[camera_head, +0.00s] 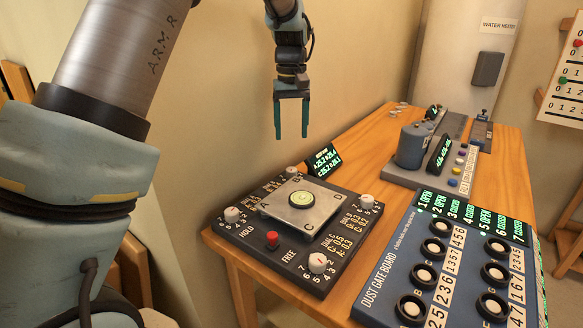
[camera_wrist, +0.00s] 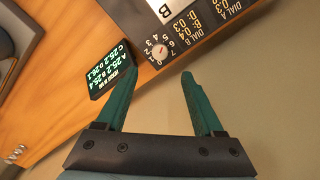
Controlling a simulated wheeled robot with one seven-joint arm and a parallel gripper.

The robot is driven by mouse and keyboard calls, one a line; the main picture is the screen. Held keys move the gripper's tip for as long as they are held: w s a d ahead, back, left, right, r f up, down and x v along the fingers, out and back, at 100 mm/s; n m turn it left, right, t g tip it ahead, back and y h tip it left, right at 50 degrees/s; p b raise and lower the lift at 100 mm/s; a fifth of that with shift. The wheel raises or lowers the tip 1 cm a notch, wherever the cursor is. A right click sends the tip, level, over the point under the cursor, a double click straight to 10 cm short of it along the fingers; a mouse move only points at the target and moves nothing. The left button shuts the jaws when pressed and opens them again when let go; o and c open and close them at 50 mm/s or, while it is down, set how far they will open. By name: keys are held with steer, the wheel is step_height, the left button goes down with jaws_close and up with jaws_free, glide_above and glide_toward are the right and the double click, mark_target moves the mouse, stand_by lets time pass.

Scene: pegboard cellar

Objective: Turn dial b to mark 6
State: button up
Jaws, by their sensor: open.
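A dark control board (camera_head: 285,270) lies on the wooden bench, with a white knob near each corner around a square metal plate (camera_head: 325,209). The far knob (camera_head: 291,172), by the small green-lit display (camera_head: 323,160), appears to be dial b.
The display (camera_wrist: 113,72) stands close beside the dial. A red button (camera_head: 272,240) is at the board's front. The dust gate board (camera_head: 385,290) is at right, and a grey device (camera_head: 412,146) stands behind. The wall rises close behind the bench's left edge.

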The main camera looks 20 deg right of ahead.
mark_target(291, 169)
step_height(291, 169, down, 11)
steer(key=shift+r+p, duration=0.15)
steer(key=shift+p, duration=0.95)
jaws_close()
